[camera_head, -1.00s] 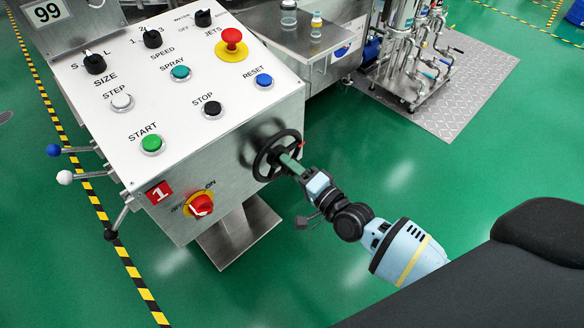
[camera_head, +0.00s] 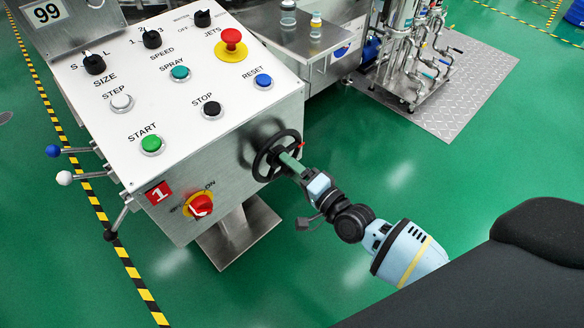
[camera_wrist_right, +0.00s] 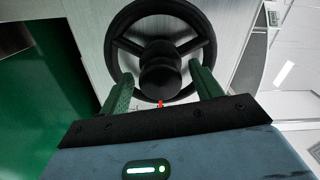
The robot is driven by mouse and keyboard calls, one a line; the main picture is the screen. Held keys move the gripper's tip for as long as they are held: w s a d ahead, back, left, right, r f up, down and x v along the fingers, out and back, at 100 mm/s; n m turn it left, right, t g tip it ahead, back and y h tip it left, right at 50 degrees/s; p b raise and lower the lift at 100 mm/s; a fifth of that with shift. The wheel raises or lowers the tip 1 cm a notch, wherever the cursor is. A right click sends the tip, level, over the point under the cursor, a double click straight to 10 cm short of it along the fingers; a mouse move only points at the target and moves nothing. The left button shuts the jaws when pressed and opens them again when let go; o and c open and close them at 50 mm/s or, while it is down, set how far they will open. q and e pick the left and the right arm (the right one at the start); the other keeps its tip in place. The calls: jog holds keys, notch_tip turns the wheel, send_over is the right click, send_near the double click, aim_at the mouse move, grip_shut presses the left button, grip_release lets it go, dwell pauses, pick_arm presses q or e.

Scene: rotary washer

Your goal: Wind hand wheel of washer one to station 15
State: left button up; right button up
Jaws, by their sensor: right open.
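My right gripper (camera_head: 289,162) is at the wheel. Its two green fingers (camera_wrist_right: 160,85) stand apart, one on each side of the hub. Whether they touch the hub or rim, I cannot tell. No station number is readable. My left gripper is not in view.
The box top carries buttons, knobs and a red emergency stop (camera_head: 232,38). A red rotary switch (camera_head: 201,205) is on the front face. Ball-ended levers (camera_head: 64,178) stick out at left. Green floor (camera_head: 300,270) is clear below the box.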

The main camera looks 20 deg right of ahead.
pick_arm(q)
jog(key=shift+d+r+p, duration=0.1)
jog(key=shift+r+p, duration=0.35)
pick_arm(e)
jog(key=v, duration=0.7)
jog(key=shift+s, duration=0.25)
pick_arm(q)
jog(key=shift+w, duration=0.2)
pick_arm(e)
jog(key=shift+r, duration=0.1)
